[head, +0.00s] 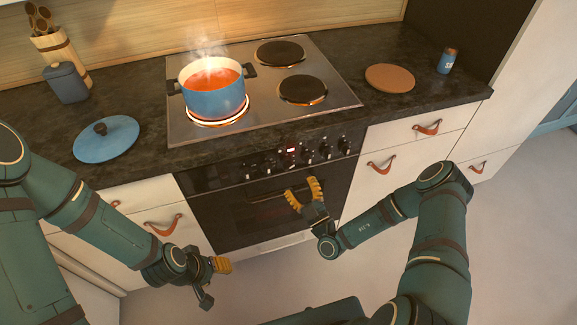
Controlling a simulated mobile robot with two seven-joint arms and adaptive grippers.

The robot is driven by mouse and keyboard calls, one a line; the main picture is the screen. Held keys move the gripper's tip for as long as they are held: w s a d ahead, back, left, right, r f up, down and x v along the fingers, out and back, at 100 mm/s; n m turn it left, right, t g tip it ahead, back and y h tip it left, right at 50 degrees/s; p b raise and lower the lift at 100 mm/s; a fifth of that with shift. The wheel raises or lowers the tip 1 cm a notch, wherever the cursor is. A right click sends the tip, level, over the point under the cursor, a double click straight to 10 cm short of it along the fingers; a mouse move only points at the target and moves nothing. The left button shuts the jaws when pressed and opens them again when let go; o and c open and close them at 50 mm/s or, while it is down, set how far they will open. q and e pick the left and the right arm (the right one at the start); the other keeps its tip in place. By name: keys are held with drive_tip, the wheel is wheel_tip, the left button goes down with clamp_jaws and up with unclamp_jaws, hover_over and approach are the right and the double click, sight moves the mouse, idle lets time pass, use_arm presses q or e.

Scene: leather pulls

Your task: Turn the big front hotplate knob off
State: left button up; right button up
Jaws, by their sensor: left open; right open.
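A row of small dark knobs (310,156) with pale marks runs along the black oven's control panel, beside a small red display (291,150). I cannot tell which knob belongs to which hotplate. The front left hotplate (218,122) glows orange under a blue pot (214,102) of steaming red liquid. My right gripper (302,190) is open and empty, its yellow fingers pointing up in front of the oven, below the knobs and apparently apart from them. My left gripper (214,283) is open and empty, low in front of the drawers at the left.
The oven handle (267,196) runs behind my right gripper. A blue lid (106,138), grey jar (66,83) and utensil holder (61,53) stand at the left. A round brown board (390,78) and blue shaker (447,61) are at the right. Drawers have leather pulls (428,128).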

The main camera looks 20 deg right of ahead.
sight(290, 168)
drive_tip(key=x, duration=0.7)
drive_tip(key=shift+w+b, duration=0.15)
drive_tip(key=shift+b, duration=0.15)
drive_tip(key=shift+o, duration=0.2)
drive_tip(key=shift+r, duration=0.1)
drive_tip(key=c, duration=0.9)
